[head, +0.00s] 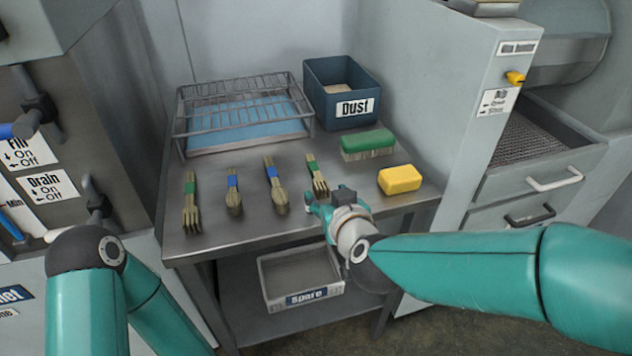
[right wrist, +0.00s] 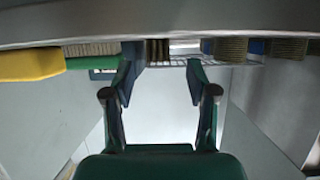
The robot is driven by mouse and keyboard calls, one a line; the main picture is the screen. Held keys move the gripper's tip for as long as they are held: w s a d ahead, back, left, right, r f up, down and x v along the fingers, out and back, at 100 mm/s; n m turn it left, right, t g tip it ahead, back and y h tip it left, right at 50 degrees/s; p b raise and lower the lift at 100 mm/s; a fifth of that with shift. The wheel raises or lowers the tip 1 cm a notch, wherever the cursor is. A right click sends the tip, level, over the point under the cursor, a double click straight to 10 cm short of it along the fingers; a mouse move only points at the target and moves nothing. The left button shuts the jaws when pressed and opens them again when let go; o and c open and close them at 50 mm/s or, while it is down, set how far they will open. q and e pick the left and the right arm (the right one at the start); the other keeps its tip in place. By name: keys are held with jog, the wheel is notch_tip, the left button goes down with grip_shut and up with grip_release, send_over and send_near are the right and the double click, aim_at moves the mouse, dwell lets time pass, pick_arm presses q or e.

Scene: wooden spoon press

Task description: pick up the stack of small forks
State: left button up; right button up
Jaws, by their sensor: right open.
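Two fork stacks with green bands lie on the metal table. The shorter stack of small forks (head: 317,177) is the one at the right of the row, and a longer fork stack (head: 191,205) is at the left end. My right gripper (head: 326,201) is open at the table's front edge, just on the near side of the short stack. In the right wrist view the stack's end (right wrist: 157,50) shows ahead, between the open fingers (right wrist: 163,70), and no grip on it shows. My left arm is at the lower left; its gripper is out of view.
Two blue-banded spoon stacks (head: 234,193) (head: 276,187) lie between the fork stacks. A green brush (head: 368,143) and yellow sponge (head: 400,180) lie to the right. Behind are a wire rack (head: 243,105) and the Dust bin (head: 341,92). A Spare tray (head: 302,280) sits below.

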aim_at(321, 184)
jog(key=shift+r+b+x, duration=0.15)
jog(key=shift+b+x, duration=0.1)
jog(key=shift+x, duration=1.35)
jog(key=shift+r+b+x, duration=0.15)
jog(key=shift+b+x, duration=0.05)
jog(key=shift+x, duration=1.45)
jog(key=shift+d, duration=0.1)
jog(key=c, duration=1)
jog(key=shift+r, duration=0.1)
grip_shut()
